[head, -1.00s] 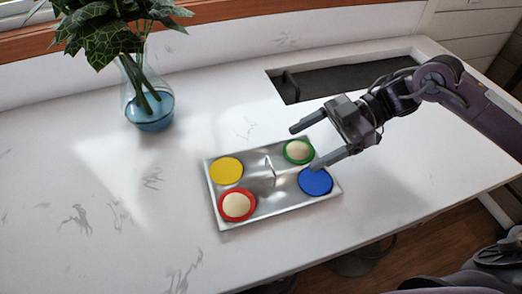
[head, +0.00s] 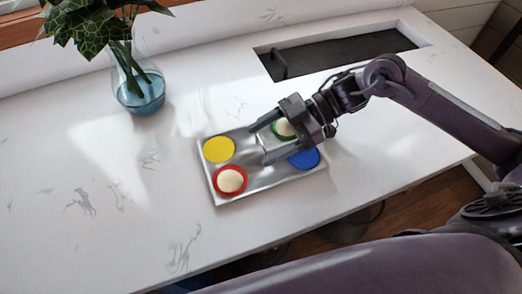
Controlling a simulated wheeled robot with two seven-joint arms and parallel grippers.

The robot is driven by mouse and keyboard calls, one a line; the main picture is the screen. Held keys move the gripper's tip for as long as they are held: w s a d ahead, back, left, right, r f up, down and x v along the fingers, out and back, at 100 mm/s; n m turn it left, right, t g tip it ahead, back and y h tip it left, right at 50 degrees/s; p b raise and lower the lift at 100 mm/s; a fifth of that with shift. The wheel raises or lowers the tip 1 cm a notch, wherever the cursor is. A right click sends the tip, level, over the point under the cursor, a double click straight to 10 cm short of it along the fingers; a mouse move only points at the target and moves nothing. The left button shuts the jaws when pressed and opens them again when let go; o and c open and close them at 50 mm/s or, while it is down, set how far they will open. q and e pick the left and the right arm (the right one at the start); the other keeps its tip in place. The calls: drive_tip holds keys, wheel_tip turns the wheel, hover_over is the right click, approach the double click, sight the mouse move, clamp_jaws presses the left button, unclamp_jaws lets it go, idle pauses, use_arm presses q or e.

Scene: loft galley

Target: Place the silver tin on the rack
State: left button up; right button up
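A flat rectangular silver metal tray (head: 264,178) lies on the white counter. It is the only silver thing I see; I cannot tell whether it is the tin. It carries a yellow disc (head: 219,149), a red disc with a cream round piece (head: 230,179), a green disc (head: 285,129) with another, and a blue disc (head: 305,159). My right gripper (head: 259,145) is over the tray's middle, fingers apart, pointing left. It hides the tray's middle and part of the green and blue discs. I cannot tell whether it touches anything. No rack is in view. My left gripper is not in view.
A glass vase (head: 139,92) with blue water and leafy stems stands at the back left. A dark sunken sink (head: 340,60) with a tap lies behind my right arm. The counter (head: 110,200) is clear left of the tray. Its front edge is close below the tray.

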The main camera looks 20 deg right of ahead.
drive_tip(key=c, duration=1)
drive_tip(key=shift+w+r, duration=0.1)
